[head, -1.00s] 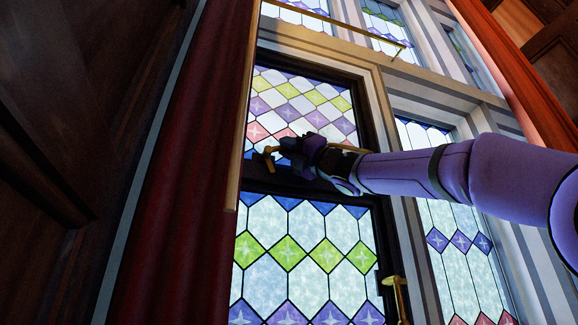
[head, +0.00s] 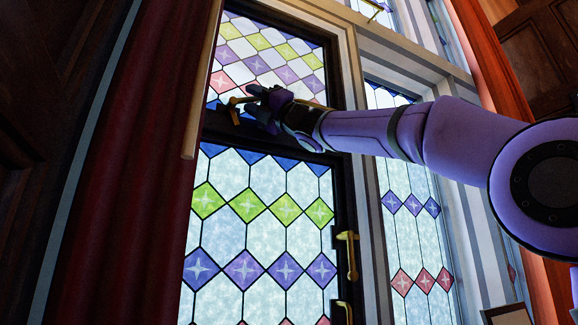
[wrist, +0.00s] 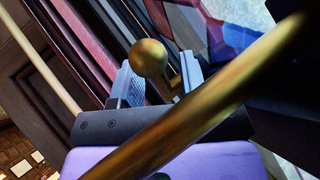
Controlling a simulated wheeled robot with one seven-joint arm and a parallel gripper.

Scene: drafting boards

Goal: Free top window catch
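The top window catch (head: 237,104) is a brass piece on the dark rail between the upper and lower stained-glass panes. My gripper (head: 256,97) is close against its right side in the head view and hides part of it. In the wrist view a round brass knob (wrist: 148,57) shows at the two grey fingers of my gripper (wrist: 157,80), nearer the left finger. A brass stem (wrist: 176,80) shows by the right finger. The fingers are apart, with a gap between them. I cannot tell whether either finger touches the brass.
A brass bar (wrist: 200,100) crosses close in front of the wrist camera. A lower brass handle (head: 350,255) sits on the window's right frame. A red curtain (head: 120,200) and a pale wooden pole (head: 203,80) are at the left. Fixed stained-glass panes (head: 410,200) stand at the right.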

